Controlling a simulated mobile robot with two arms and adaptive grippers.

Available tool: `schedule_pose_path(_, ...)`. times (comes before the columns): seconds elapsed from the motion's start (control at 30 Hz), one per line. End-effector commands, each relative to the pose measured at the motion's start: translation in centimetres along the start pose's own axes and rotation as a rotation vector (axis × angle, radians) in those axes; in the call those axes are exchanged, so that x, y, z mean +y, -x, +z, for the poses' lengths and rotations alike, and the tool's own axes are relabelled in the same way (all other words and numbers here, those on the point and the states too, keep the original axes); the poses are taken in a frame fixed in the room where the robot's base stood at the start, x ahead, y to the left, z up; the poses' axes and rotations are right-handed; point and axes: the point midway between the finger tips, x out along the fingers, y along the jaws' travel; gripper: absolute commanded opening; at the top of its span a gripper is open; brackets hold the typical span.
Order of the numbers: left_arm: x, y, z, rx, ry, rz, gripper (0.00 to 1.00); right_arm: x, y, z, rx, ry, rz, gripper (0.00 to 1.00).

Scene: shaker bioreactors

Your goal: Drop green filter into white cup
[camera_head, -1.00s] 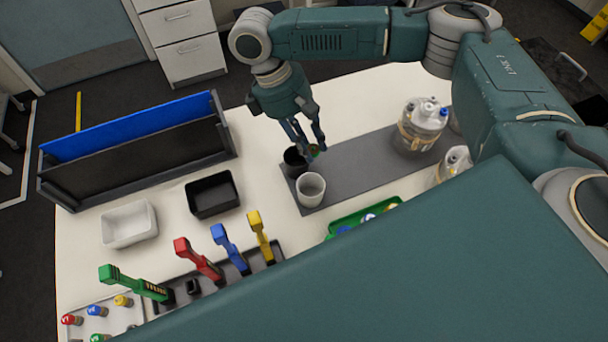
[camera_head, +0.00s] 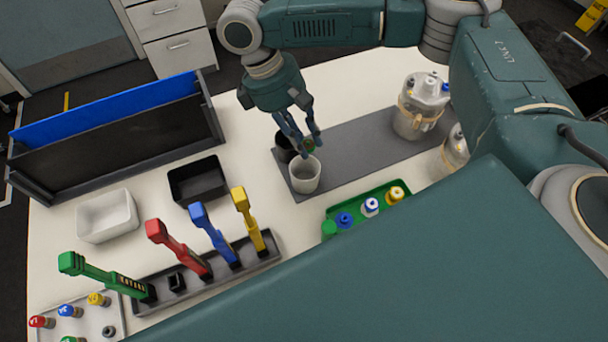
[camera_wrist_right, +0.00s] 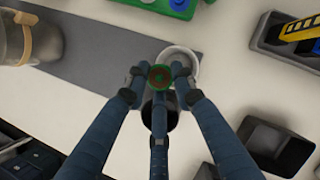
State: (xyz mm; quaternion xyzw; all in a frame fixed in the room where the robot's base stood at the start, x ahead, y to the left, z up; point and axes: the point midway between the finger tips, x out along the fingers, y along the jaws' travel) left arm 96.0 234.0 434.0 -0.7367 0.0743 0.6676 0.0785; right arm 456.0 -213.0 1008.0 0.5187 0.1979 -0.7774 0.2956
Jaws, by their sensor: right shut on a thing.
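The white cup (camera_head: 305,176) stands on the grey mat in the head view, beside a black cup (camera_head: 285,147). My right gripper (camera_head: 308,149) is shut on the green filter (camera_head: 309,144), at the back edge of the white cup. In the right wrist view the green filter (camera_wrist_right: 160,77) sits between the fingertips, overlapping the near rim of the white cup (camera_wrist_right: 180,62). The black cup (camera_wrist_right: 160,112) is partly hidden behind the fingers there. My left gripper is not in view.
A green tray (camera_head: 334,212) with several coloured caps lies right of the white cup. Lidded vessels (camera_head: 420,108) stand on the grey mat (camera_head: 365,145) further right. A black bin (camera_head: 197,181), a white bin (camera_head: 107,216) and a rack of coloured handled tools (camera_head: 205,277) are to the left.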

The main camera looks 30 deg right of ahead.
Motion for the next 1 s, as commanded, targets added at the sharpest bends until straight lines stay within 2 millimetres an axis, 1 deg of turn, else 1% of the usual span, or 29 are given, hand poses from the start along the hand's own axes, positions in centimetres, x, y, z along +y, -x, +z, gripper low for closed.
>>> schedule_pose_path(0.03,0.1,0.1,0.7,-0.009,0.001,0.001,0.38,0.0,0.0,0.0,0.0,0.0,0.0,0.0)
schedule_pose_path(0.07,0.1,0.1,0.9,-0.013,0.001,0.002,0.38,0.0,0.0,0.0,0.0,0.0,0.0,0.3)
schedule_pose_path(0.1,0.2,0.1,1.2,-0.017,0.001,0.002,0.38,0.0,0.0,0.0,0.0,0.0,0.0,0.38)
schedule_pose_path(0.13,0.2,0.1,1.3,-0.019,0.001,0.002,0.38,0.0,0.0,0.0,0.0,0.0,0.0,0.44)
schedule_pose_path(0.17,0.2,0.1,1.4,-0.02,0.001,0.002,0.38,0.0,0.0,0.0,0.0,0.0,0.0,0.47)
schedule_pose_path(0.37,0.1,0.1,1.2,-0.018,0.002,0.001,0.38,0.0,0.0,0.0,0.0,0.0,0.0,0.47)
schedule_pose_path(0.43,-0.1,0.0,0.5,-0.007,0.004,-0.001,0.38,0.0,0.1,0.0,0.001,0.0,0.0,0.47)
schedule_pose_path(0.57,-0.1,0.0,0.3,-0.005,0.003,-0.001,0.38,0.0,1.0,-0.1,0.002,-0.001,0.001,0.47)
schedule_pose_path(0.67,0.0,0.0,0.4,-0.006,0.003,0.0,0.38,0.0,2.6,-0.1,0.004,0.0,0.002,0.47)
schedule_pose_path(0.9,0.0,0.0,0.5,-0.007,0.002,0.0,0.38,0.0,7.8,-0.1,0.005,0.0,0.001,0.47)
schedule_pose_path(1.0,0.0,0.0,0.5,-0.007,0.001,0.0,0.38,0.1,9.7,0.0,0.003,-0.001,0.004,0.47)
